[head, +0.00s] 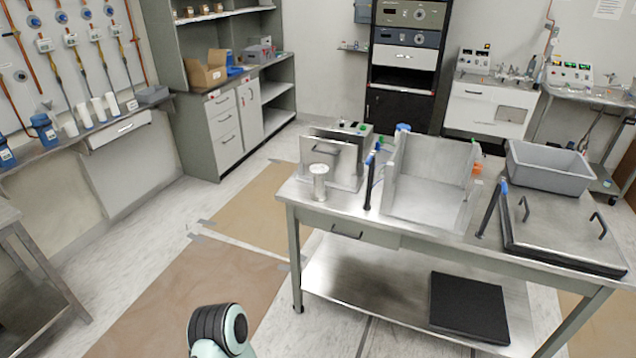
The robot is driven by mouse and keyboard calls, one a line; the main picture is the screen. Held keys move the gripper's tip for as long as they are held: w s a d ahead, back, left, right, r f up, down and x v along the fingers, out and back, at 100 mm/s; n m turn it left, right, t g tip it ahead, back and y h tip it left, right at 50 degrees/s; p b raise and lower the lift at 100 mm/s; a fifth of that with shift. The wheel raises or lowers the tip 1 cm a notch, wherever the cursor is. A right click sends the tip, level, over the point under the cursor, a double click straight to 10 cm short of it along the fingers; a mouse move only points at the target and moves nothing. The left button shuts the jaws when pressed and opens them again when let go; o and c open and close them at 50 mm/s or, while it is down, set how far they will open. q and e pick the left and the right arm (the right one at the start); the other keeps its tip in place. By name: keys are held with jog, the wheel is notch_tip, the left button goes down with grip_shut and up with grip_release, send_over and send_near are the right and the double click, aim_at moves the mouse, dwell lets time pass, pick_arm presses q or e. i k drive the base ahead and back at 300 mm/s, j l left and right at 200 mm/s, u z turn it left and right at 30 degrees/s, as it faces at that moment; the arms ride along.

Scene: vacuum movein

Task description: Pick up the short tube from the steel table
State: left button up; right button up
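A short tube (319,184), metallic with a wider flange at its top, stands upright near the left front corner of the steel table (415,228). It is close in front of a boxy steel piece with a dark handle (330,158). Nothing covers the tube from this side. Neither of my grippers shows in the head view. Only a rounded black and pale green link of my own arm shows at the bottom, well short of the table.
An open steel chamber (428,190), thin black posts with blue tops, a grey bin (550,165) and a handled flat lid (565,225) crowd the table. A black slab (468,308) lies on its lower shelf. Floor left of the table is clear.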

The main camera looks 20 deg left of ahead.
aim_at(318, 170)
jog(key=i+j+u, duration=0.1)
jog(key=i+j, duration=0.3)
jog(key=j, duration=0.2)
jog(key=i+j+u, duration=0.15)
jog(key=i+j, duration=0.25)
jog(key=j, duration=0.15)
